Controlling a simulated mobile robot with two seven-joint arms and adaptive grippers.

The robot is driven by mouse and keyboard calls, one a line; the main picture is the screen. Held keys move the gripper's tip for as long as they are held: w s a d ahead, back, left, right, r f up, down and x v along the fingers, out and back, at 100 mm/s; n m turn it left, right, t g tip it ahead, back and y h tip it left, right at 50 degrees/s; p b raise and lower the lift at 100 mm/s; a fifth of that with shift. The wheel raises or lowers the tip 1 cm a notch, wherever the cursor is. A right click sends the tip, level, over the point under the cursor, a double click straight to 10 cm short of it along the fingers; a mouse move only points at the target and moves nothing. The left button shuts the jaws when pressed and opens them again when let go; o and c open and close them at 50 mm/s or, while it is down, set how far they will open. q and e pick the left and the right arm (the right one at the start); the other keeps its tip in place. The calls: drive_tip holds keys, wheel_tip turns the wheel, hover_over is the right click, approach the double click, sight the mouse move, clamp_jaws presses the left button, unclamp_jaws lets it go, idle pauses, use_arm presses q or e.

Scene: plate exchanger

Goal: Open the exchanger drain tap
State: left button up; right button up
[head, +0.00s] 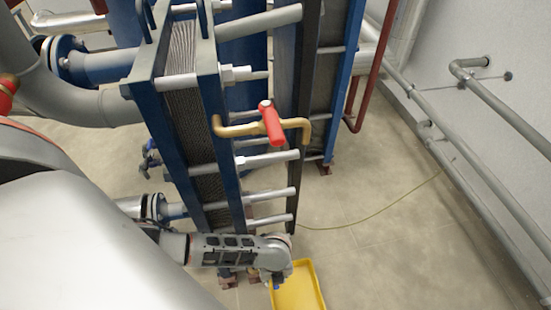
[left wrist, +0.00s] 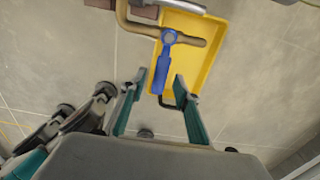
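The drain tap shows in the left wrist view as a blue lever handle (left wrist: 163,66) on a brass pipe (left wrist: 190,40), above a yellow tray (left wrist: 205,25). My left gripper (left wrist: 157,88) is open, its teal fingers apart and empty, with the blue lever's free end near the gap between the fingertips. In the head view my left gripper (head: 277,277) is low at the foot of the plate exchanger (head: 185,80), beside the yellow tray (head: 300,290); its fingers are mostly hidden there. My right gripper cannot be made out in either view.
A red-handled valve (head: 271,123) on a brass pipe sits higher on the exchanger. Tie bars (head: 265,160) stick out above my left arm. Grey pipes (head: 470,160) run along the right wall. The floor (head: 390,220) right of the exchanger is clear except for a thin cable.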

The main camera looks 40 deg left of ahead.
use_arm(q)
clamp_jaws()
drive_tip(key=shift+w+a+n+p, duration=0.1)
drive_tip(key=shift+w+n+p, duration=0.95)
drive_tip(key=shift+n, duration=2)
drive_tip(key=shift+w+n+p, duration=0.3)
drive_tip(key=shift+w+n, duration=1.5)
drive_tip(key=shift+n, duration=1.2)
drive_tip(key=shift+w+a+n+p, duration=0.1)
drive_tip(key=shift+w+n+p, duration=0.95)
drive_tip(key=shift+n, duration=2)
drive_tip(key=shift+w+b, duration=0.35)
drive_tip(key=shift+w, duration=0.05)
